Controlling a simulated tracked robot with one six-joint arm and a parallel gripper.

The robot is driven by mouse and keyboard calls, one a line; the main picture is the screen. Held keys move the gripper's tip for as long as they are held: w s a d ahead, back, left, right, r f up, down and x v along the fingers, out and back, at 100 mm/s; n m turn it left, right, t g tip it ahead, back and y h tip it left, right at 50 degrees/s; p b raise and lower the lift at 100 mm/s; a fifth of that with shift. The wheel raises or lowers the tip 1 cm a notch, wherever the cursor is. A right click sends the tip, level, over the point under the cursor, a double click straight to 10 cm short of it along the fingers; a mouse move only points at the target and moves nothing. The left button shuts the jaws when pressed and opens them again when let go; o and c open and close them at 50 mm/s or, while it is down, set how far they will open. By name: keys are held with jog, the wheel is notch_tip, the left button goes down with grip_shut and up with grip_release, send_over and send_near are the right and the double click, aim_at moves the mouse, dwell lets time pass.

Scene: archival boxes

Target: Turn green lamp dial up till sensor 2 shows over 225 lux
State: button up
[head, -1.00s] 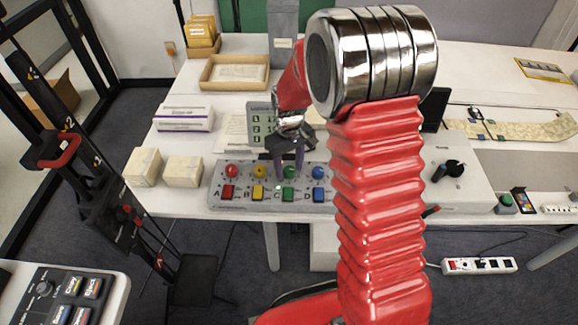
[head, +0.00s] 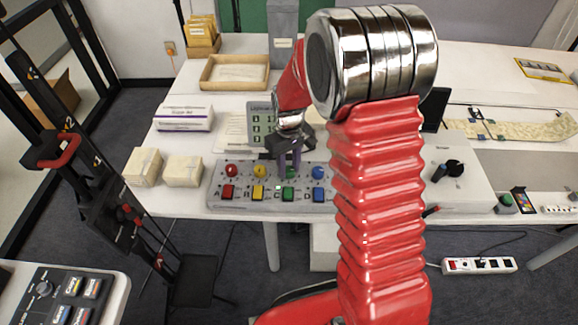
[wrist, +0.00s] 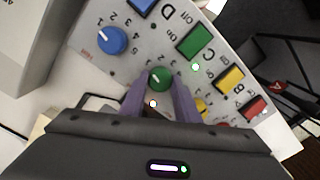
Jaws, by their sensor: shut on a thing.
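The green dial (wrist: 159,78) sits on the grey control panel (wrist: 132,62), in column C with the green button (wrist: 195,40). My gripper (wrist: 160,86) is shut on the green dial, one purple finger on each side of it. A short pale mark shows on the dial's top; its exact setting is hard to read. In the head view my gripper (head: 290,168) points down at the panel and its fingers mostly hide the dial. The light meter display (head: 262,122) stands behind, with rows numbered 1 to 3; its readings are illegible and partly covered by my arm.
A blue dial (wrist: 111,40) lies beside the green one, and a yellow dial (wrist: 201,105) is close to the other finger. Coloured buttons line the panel's front. Cream boxes (head: 183,170) stand left of the panel; a black knob (head: 454,167) is on a grey unit to the right.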

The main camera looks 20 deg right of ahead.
jog(key=m, duration=0.3)
jog(key=shift+m, duration=2.3)
jog(key=o, duration=1)
jog(key=shift+o, duration=0.2)
